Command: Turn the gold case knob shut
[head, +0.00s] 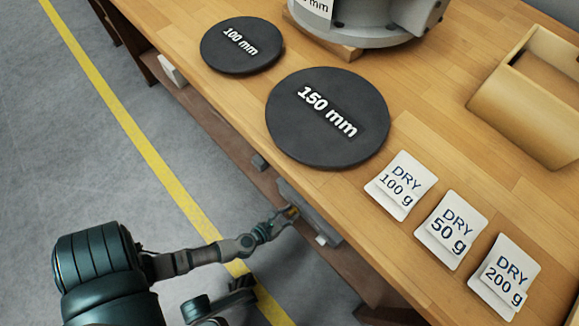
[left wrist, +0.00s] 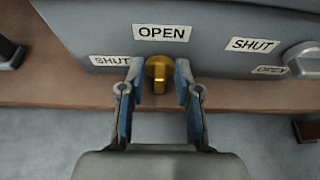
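The gold knob (left wrist: 158,70) sits on the front of a grey case (left wrist: 220,20). Its grip bar stands upright, in line with the OPEN label (left wrist: 161,33) above it. A SHUT label (left wrist: 110,61) is to its left. My left gripper (left wrist: 159,82) is open, with one blue-padded finger on each side of the knob and gaps showing between. In the head view, my left gripper (head: 290,213) reaches the case (head: 313,215) under the bench edge; the knob is mostly hidden there. My right gripper cannot be made out.
A silver knob (left wrist: 303,60) with its own SHUT and OPEN labels is on the case to the right. The wooden bench (head: 420,120) overhangs the case. On it lie two black discs (head: 328,118) and DRY packets (head: 452,230). Floor to the left is clear.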

